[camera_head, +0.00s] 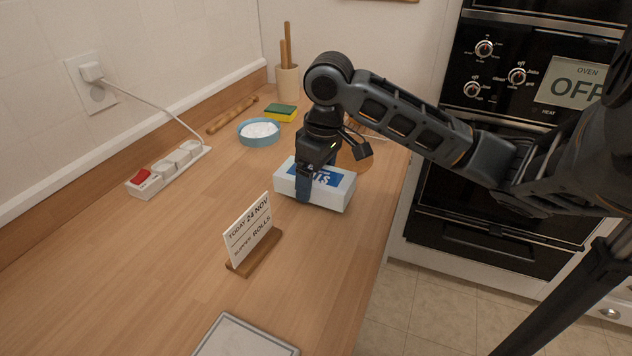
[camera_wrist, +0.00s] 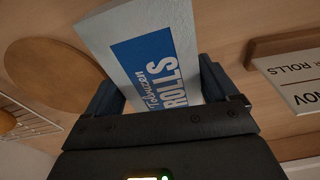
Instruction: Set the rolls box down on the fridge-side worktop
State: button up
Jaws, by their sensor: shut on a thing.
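The rolls box (camera_head: 333,193) is white with a blue label and sits at the wooden worktop's (camera_head: 190,262) right part, near its front edge. In the wrist view the box (camera_wrist: 120,27) fills the space between the fingers, its label reading "ROLLS". My gripper (camera_head: 303,182) points down and is shut on the box, with a finger against each side; the gripper also shows in the wrist view (camera_wrist: 160,95). The box looks level and at or very near the worktop; whether its underside touches cannot be told.
A card stand (camera_head: 252,238) is in front of the box. A power strip (camera_head: 168,170), blue bowl (camera_head: 259,134), sponge (camera_head: 281,113), rolling pin (camera_head: 232,115) and utensil pot (camera_head: 287,82) lie towards the wall. A round wooden board (camera_wrist: 50,60) is beside the box. Ovens (camera_head: 500,180) stand at right.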

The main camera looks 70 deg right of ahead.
aim_at(322, 176)
jog(key=shift+f, duration=0.95)
jog(key=shift+f, duration=0.1)
jog(key=o, duration=1.1)
jog(key=shift+c, duration=0.2)
jog(key=r, duration=0.4)
jog(key=s+r, duration=0.1)
jog(key=r, duration=0.7)
jog(key=shift+s+a+r+p, duration=0.1)
jog(key=shift+s+a+p, duration=0.1)
jog(key=shift+p, duration=0.1)
